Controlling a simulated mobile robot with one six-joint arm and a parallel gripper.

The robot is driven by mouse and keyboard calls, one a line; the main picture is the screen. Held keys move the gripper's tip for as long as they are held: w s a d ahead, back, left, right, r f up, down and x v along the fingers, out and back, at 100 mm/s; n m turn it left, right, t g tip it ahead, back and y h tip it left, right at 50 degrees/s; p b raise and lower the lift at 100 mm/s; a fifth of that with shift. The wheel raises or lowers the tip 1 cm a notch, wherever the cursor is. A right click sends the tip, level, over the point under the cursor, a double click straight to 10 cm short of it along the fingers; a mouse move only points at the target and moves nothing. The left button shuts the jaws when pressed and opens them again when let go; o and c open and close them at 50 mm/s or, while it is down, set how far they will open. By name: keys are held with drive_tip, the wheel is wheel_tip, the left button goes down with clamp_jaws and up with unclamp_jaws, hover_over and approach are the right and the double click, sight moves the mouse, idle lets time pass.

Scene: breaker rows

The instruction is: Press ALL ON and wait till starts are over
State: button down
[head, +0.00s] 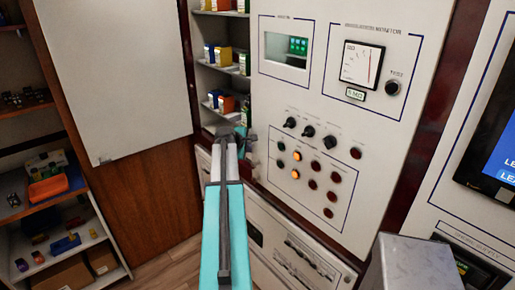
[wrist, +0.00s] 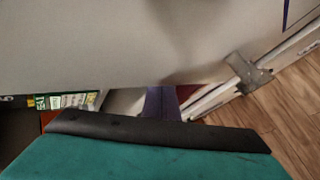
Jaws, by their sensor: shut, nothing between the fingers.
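The white control panel (head: 300,95) stands at the centre in the head view, with rows of round buttons on its lower half. Several dark red buttons (head: 331,196) are unlit, and a green one (head: 281,146) sits at the left. Labels are too small to read, so I cannot tell which is ALL ON. My gripper (head: 246,136) is shut and empty, left of the buttons and apart from them. Its fingertips are not clear in the wrist view.
Shelves with small boxes (head: 219,54) stand behind my arm. A grey box (head: 418,265) is lower right.

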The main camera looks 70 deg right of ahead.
drive_tip(key=shift+w+a, duration=0.25)
drive_tip(key=shift+a, duration=0.05)
drive_tip(key=shift+w+a, duration=0.1)
drive_tip(key=shift+a, duration=0.05)
drive_tip(key=a, duration=0.1)
drive_tip(key=w+a, duration=0.2)
drive_tip(key=a, duration=0.1)
drive_tip(key=shift+w, duration=0.25)
idle(0.5)
idle(0.5)
